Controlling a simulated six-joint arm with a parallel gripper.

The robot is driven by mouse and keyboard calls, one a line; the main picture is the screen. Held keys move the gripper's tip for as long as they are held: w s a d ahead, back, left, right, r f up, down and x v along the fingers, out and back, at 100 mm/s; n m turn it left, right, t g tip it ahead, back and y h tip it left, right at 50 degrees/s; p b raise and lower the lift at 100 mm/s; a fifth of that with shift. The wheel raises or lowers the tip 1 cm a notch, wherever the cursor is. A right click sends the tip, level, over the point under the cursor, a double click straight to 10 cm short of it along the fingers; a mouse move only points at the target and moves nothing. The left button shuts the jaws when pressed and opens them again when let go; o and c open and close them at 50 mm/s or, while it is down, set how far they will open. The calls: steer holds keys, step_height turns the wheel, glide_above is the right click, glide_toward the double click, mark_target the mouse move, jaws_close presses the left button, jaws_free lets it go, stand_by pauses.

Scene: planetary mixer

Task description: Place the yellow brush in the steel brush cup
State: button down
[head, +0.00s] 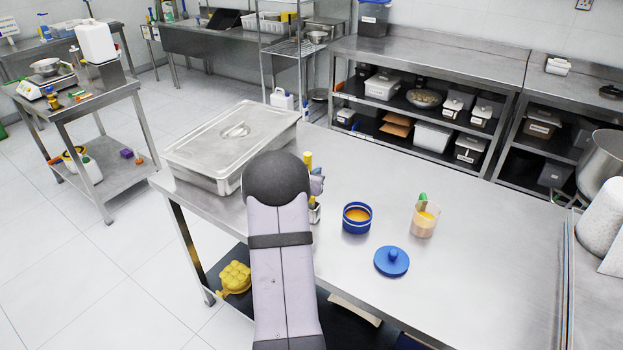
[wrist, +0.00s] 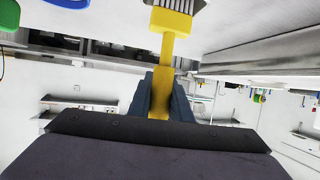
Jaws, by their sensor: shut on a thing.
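My gripper (head: 316,187) is shut on the yellow brush (head: 308,160), holding it roughly upright over the steel table. In the wrist view the brush's yellow handle (wrist: 161,97) sits between the dark fingers, with its wide head and pale bristles at the top edge of the picture. In the head view a small steel cup (head: 315,214) shows directly below the brush head, partly hidden by my arm. I cannot tell whether the bristles are inside its rim or just above it.
A blue tub with orange contents (head: 357,218), a blue lid (head: 391,261) and a beaker with a green-handled tool (head: 424,220) stand to the right. A large lidded steel pan (head: 225,150) lies to the left. The table's right part is clear.

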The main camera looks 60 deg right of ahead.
steer(key=shift+f, duration=1.4)
steer(key=shift+f, duration=0.15)
steer(key=c, duration=1.6)
jaws_free()
steer(key=shift+c, duration=0.2)
steer(key=b+v, duration=0.2)
steer(key=v, duration=1)
steer(key=shift+r, duration=0.35)
